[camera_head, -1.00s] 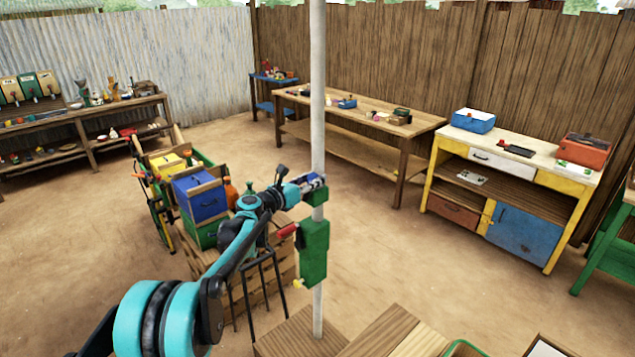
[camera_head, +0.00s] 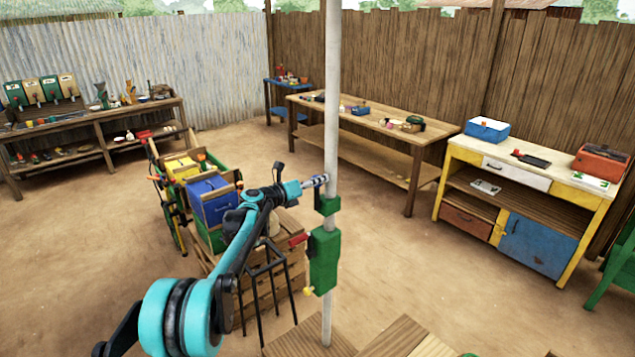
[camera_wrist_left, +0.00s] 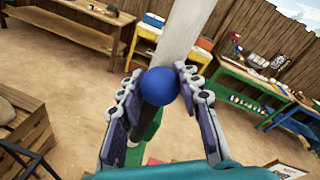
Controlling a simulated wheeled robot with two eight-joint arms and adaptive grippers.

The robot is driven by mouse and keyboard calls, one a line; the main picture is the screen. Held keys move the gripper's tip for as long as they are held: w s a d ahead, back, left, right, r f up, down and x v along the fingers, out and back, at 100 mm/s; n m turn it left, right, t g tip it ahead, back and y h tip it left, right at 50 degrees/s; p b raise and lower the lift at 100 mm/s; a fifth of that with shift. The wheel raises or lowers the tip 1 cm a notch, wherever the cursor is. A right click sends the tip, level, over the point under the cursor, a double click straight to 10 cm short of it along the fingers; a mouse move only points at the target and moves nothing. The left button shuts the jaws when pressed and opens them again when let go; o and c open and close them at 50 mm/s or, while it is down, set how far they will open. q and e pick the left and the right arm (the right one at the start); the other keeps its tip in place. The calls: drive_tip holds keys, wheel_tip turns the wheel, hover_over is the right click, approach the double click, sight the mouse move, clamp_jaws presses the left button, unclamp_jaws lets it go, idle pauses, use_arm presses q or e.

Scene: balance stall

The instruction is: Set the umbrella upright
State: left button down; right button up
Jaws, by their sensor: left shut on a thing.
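The umbrella's pale grey pole (camera_head: 331,100) stands close to vertical in the head view; its top runs out of the picture and no canopy shows. A small green block (camera_head: 327,205) and a larger green box (camera_head: 323,262) sit on the pole. The box has a red grip (camera_head: 299,240) and a yellow knob (camera_head: 308,291). My left gripper (camera_head: 322,181) is at the pole, just above the small block. In the left wrist view its fingers are shut on a blue ball (camera_wrist_left: 159,86), with the pole behind it. My right gripper is not in view.
The pole's foot meets a wooden surface (camera_head: 300,340). A black metal rack (camera_head: 265,285) and wooden crates with coloured boxes (camera_head: 212,200) stand to the left. A long wooden table (camera_head: 385,125) and a yellow-framed bench (camera_head: 525,172) stand behind. Open dirt floor lies between.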

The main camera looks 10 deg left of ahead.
use_arm(q)
drive_tip(key=c, duration=1)
unclamp_jaws()
drive_tip(key=v, duration=1.2)
drive_tip(key=shift+f, duration=0.1)
